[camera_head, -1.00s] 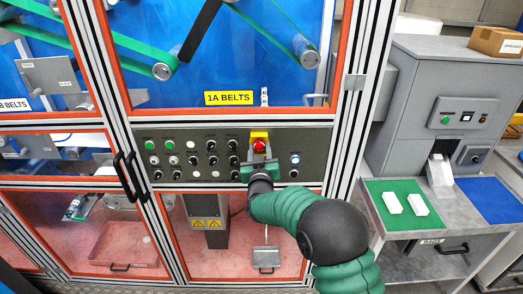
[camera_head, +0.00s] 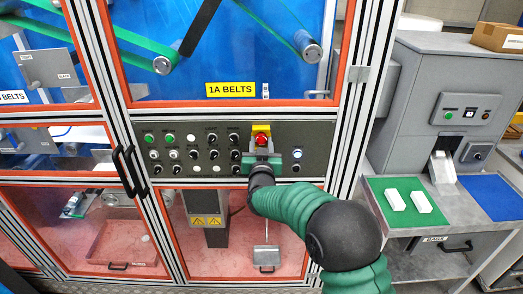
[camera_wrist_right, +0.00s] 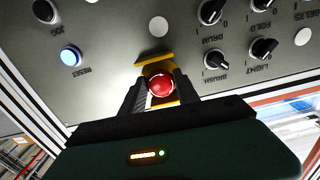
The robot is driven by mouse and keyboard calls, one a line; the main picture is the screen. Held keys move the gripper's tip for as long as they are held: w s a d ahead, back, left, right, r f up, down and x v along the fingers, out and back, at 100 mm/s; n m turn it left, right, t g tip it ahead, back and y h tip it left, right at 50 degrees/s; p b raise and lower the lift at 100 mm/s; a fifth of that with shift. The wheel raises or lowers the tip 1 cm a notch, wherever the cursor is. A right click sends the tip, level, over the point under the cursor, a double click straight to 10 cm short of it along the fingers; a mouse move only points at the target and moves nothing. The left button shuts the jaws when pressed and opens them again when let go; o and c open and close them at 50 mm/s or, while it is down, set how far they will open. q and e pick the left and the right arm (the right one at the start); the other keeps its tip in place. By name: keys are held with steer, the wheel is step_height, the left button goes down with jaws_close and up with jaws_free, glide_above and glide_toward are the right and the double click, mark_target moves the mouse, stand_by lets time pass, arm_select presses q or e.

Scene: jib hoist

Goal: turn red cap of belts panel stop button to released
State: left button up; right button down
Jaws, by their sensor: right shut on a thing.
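The red cap (camera_head: 262,140) of the stop button sits on a yellow backing plate (camera_head: 262,129) on the grey-green belts panel (camera_head: 222,135), under the yellow "1A BELTS" label (camera_head: 230,90). My right gripper (camera_head: 262,149) reaches up to it from below. In the right wrist view the red cap (camera_wrist_right: 161,85) lies between the two dark fingers of the right gripper (camera_wrist_right: 160,93), which are shut on its sides. Part of the yellow plate (camera_wrist_right: 155,60) shows around the cap. The left gripper is not in view.
Several black knobs (camera_head: 213,154) stand left of the cap, and a blue-lit reset button (camera_head: 297,154) stands to its right. A black door handle (camera_head: 130,172) juts out at the left. A grey machine with a green mat (camera_head: 410,214) stands at the right.

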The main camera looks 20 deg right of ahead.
steer(key=m+b, duration=0.2)
steer(key=shift+d+r+b, duration=0.1)
steer(key=shift+r+b, duration=0.1)
steer(key=shift+b, duration=0.15)
steer(key=shift+r+m+b, duration=0.1)
steer(key=shift+m+b, duration=0.5)
steer(key=shift+r+m+b, duration=0.15)
steer(key=shift+m+b, duration=0.3)
steer(key=shift+m, duration=0.15)
steer(key=c, duration=1.1)
jaws_free()
steer(key=shift+o, duration=1)
steer(key=shift+f, duration=0.2)
